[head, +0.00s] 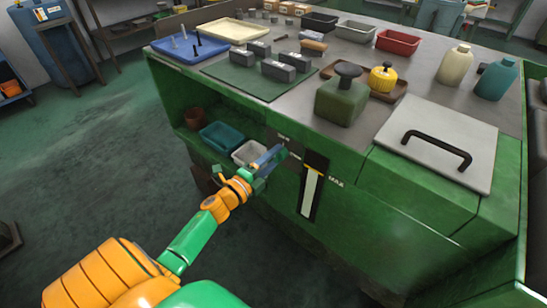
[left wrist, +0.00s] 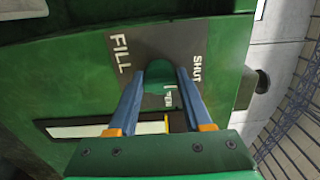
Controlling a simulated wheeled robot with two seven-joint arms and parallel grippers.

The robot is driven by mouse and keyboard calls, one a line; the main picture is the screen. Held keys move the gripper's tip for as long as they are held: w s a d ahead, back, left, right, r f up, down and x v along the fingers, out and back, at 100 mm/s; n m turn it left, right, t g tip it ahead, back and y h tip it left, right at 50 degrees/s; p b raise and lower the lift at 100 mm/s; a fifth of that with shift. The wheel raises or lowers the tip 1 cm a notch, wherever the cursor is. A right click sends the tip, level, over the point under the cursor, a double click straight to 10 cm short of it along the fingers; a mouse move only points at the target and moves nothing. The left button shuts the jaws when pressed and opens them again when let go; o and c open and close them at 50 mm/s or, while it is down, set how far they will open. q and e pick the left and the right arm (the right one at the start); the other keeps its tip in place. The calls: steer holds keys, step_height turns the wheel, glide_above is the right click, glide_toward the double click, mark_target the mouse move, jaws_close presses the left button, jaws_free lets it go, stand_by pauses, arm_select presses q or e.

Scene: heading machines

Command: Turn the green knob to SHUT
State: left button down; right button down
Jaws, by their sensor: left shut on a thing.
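The green knob (left wrist: 158,77) sits on a dark label plate (left wrist: 172,40) on the front of the green machine. In the left wrist view, FILL (left wrist: 119,54) is printed left of the knob and SHUT (left wrist: 196,69) right of it. My left gripper (left wrist: 161,84) has its blue fingers on either side of the knob and is shut on it. Small white marks show beside the right finger; I cannot tell which way the knob points. In the head view my left gripper (head: 270,159) reaches the machine front and hides the knob. My right gripper is not in view.
A level gauge (head: 313,187) is just right of my left gripper. An open shelf holds a teal bin (head: 222,137) and a white bin (head: 248,152) to the left. A lid with a black handle (head: 437,148) and several trays and bottles are on top.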

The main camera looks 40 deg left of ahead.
arm_select(q)
steer(key=shift+c, duration=1.6)
jaws_free()
steer(key=s, duration=0.7)
steer(key=shift+a, duration=0.3)
steer(key=s+d+f+n+g+y+p, duration=0.15)
steer(key=s+f+n+g, duration=0.4)
steer(key=f, duration=0.55)
steer(key=s+d+f+n+g+y+p, duration=0.1)
steer(key=s+d+f+n+g+p, duration=0.2)
steer(key=s+f+n, duration=0.65)
steer(key=s+d+f+g, duration=0.3)
steer(key=s+f+g, duration=0.1)
steer(key=s, duration=0.4)
steer(key=s+d+f+n+g+h+p, duration=0.1)
steer(key=s+d+f+g, duration=0.3)
steer(key=s, duration=0.5)
steer(key=shift+f+n, duration=0.3)
steer(key=shift+f, duration=0.65)
